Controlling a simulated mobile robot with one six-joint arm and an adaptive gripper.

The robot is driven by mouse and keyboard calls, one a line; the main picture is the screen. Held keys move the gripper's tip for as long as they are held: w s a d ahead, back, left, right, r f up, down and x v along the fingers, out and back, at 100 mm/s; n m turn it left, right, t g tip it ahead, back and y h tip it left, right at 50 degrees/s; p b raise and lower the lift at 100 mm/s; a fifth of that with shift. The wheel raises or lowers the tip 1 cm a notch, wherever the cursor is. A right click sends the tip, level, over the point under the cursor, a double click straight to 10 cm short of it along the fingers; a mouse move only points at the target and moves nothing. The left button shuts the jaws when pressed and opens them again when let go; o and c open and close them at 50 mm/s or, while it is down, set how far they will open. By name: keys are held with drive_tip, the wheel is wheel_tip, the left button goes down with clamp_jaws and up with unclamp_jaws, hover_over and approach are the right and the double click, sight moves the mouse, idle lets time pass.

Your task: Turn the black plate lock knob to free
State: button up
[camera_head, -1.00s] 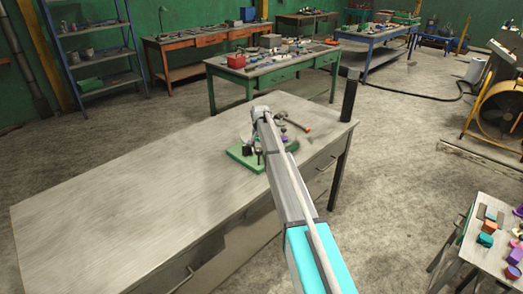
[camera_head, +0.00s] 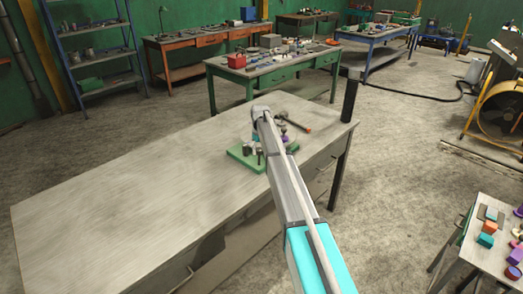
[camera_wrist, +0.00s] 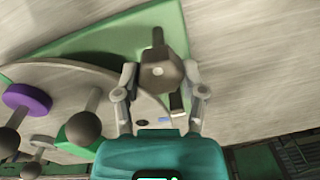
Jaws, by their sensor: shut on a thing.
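In the wrist view my gripper (camera_wrist: 160,88) is shut on a dark grey-brown knob (camera_wrist: 160,73), with one fingertip at each side of it. A narrow bar of the knob points toward the top of the picture. The knob stands by the edge of a grey round plate (camera_wrist: 70,78) on a green base (camera_wrist: 110,38). A small black piece, a blue mark and a pale mark lie just below the knob. In the head view the green base (camera_head: 240,156) sits on the bench; my arm hides the knob.
Ball-topped posts (camera_wrist: 84,125), a purple disc (camera_wrist: 27,98) and a green piece stand on the plate, left of my gripper. A hammer (camera_head: 297,125) lies behind the fixture on the grey bench (camera_head: 130,205). The bench's left part is clear.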

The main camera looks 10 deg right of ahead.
drive_tip(key=shift+s+n, duration=0.2)
drive_tip(key=shift+n, duration=0.3)
drive_tip(key=o, duration=1.1)
drive_tip(key=shift+o, duration=0.2)
drive_tip(key=shift+w, duration=0.1)
